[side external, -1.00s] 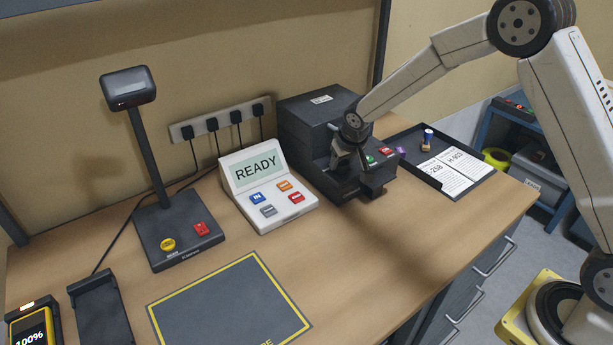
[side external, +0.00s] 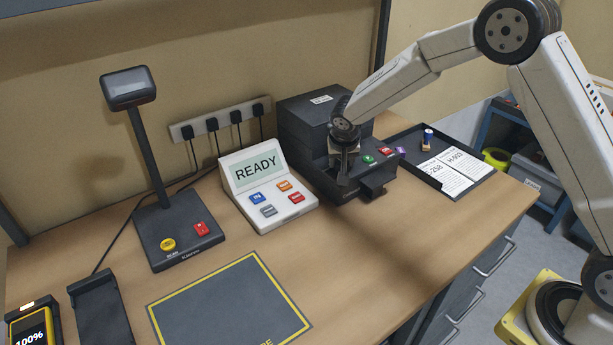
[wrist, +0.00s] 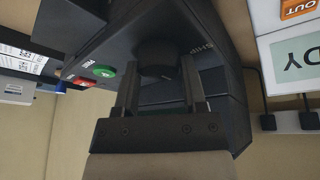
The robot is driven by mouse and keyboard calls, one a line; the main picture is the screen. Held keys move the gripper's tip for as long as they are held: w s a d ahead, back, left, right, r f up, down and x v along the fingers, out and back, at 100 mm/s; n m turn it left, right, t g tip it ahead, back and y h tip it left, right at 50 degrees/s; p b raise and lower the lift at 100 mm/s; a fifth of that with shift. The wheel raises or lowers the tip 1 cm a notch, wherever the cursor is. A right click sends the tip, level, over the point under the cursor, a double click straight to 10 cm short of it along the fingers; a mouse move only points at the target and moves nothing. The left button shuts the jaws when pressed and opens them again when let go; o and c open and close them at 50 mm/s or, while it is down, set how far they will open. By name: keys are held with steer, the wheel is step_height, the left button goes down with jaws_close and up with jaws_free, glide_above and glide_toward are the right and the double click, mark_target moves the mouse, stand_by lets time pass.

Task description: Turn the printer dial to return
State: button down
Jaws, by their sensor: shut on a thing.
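The printer (side external: 300,118) is a dark grey box at the back of the bench. Its dial (wrist: 157,57) is a round black knob on the front panel, seen in the wrist view; my gripper hides it in the side view. My gripper (side external: 343,178) points down at the panel. In the wrist view its two fingers (wrist: 158,82) stand on either side of the dial, shut on it. The word SHIP is printed beside the dial, upside down in that view. The dial's pointer mark is too dark to make out.
Green (side external: 368,160) and red (side external: 386,150) buttons sit close to the dial. A console reading READY (side external: 262,180) stands left of the printer. A dark tray (side external: 478,188) with labels lies to its right.

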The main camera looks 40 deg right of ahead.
stand_by(0.4)
steer(key=shift+c, duration=0.7)
jaws_free()
steer(key=v, duration=0.7)
steer(key=shift+a+r, duration=0.15)
steer(key=shift+r, duration=0.2)
steer(key=shift+s, duration=0.25)
steer(key=s+f+n+y, duration=0.3)
steer(key=s+n, duration=0.3)
steer(key=s, duration=1.7)
steer(key=shift+s+n+g, duration=0.3)
steer(key=shift+s+g, duration=0.05)
steer(key=shift+g, duration=0.05)
